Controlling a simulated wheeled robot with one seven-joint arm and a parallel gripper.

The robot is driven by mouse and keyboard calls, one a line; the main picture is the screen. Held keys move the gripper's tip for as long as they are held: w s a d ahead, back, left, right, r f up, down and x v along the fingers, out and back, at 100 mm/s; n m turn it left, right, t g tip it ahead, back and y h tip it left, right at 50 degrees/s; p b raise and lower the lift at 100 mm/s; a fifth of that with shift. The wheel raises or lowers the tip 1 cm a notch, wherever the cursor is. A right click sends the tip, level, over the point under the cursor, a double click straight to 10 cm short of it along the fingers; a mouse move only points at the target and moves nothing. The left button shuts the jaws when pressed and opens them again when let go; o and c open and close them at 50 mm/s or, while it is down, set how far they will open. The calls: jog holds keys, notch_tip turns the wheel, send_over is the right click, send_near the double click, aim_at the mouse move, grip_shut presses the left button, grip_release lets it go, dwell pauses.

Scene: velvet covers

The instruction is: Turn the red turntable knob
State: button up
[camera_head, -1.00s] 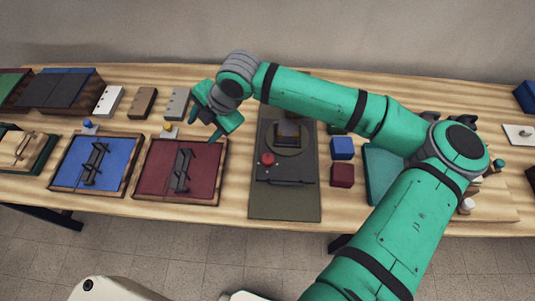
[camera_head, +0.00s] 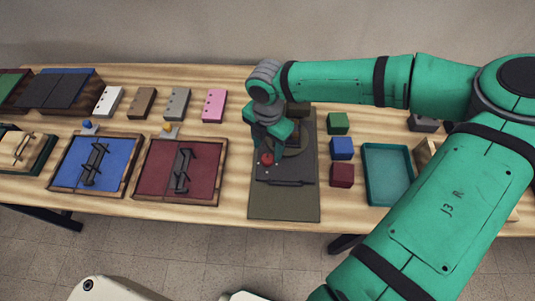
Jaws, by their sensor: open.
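The red turntable knob (camera_head: 267,158) is a small round knob on the left part of a dark turntable unit (camera_head: 295,170), which sits on a grey-green mat (camera_head: 284,205) in the middle of the table. My green gripper (camera_head: 270,143) is open just above and behind the knob, pointing down. I cannot tell whether its fingers touch the knob. The gripper and wrist hide part of the round turntable plate and the unit's upper left.
Green (camera_head: 338,123), blue (camera_head: 342,148) and dark red (camera_head: 342,175) blocks stand right of the mat, beside a teal tray (camera_head: 388,175). A red velvet-covered tray (camera_head: 160,172) and a blue one (camera_head: 75,165) lie left. Bare table separates the red tray and mat.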

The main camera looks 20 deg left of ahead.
aim_at(268, 158)
jog(key=shift+w+f, duration=0.1)
jog(key=shift+f, duration=2.4)
jog(key=shift+c, duration=0.9)
jog(key=c, duration=0.9)
